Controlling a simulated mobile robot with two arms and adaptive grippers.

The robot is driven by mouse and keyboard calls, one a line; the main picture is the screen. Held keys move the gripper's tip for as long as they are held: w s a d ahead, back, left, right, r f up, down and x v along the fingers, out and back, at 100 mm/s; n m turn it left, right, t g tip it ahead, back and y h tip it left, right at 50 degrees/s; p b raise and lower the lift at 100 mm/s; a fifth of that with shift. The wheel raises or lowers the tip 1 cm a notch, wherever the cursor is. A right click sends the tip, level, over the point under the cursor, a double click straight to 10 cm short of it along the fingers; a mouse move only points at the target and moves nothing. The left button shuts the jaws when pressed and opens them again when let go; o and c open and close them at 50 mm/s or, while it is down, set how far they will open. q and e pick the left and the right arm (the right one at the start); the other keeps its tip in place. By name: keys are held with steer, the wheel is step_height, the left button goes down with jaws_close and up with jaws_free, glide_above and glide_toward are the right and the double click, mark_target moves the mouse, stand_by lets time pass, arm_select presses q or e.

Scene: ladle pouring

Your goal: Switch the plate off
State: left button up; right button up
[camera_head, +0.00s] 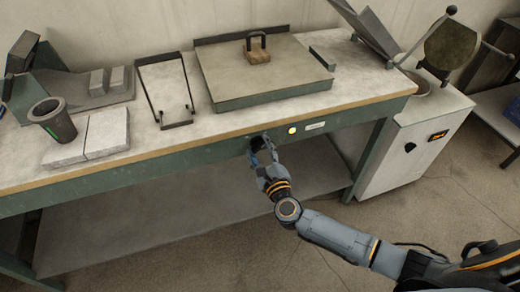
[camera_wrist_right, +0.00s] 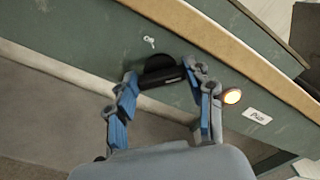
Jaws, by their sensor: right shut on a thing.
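The plate (camera_head: 230,78) is a wide, flat grey-green slab on the workbench, with a small handled block (camera_head: 257,48) on top. Below it, on the bench's green front rail, is a black rotary knob (camera_wrist_right: 158,70). My right gripper (camera_head: 262,146) is at this rail, with its fingers on both sides of the knob, shut on it. In the right wrist view the fingers (camera_wrist_right: 162,76) straddle the knob, whose lower part sticks out between them. Beside the knob a round lamp (camera_wrist_right: 232,96) glows, next to a white label (camera_wrist_right: 257,116). My left gripper is not in view.
On the bench (camera_head: 345,92) stand a dark cup (camera_head: 52,122), pale slabs (camera_head: 106,133) and a wire frame (camera_head: 165,88). A white cabinet (camera_head: 405,150) with a tilting ladle (camera_head: 452,46) stands to the right. A lower shelf (camera_head: 190,205) runs under the bench.

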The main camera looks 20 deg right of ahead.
steer(key=n+p, duration=0.5)
steer(key=n, duration=0.3)
steer(key=shift+a+f, duration=0.1)
steer(key=n+p, duration=0.2)
steer(key=n, duration=0.3)
steer(key=shift+s+f, duration=0.1)
steer(key=shift+f, duration=0.05)
steer(key=shift+f+n+p, duration=0.15)
steer(key=shift+n+p, duration=0.65)
steer(key=shift+n, duration=1.6)
steer(key=o, duration=1.2)
steer(key=shift+c, duration=0.2)
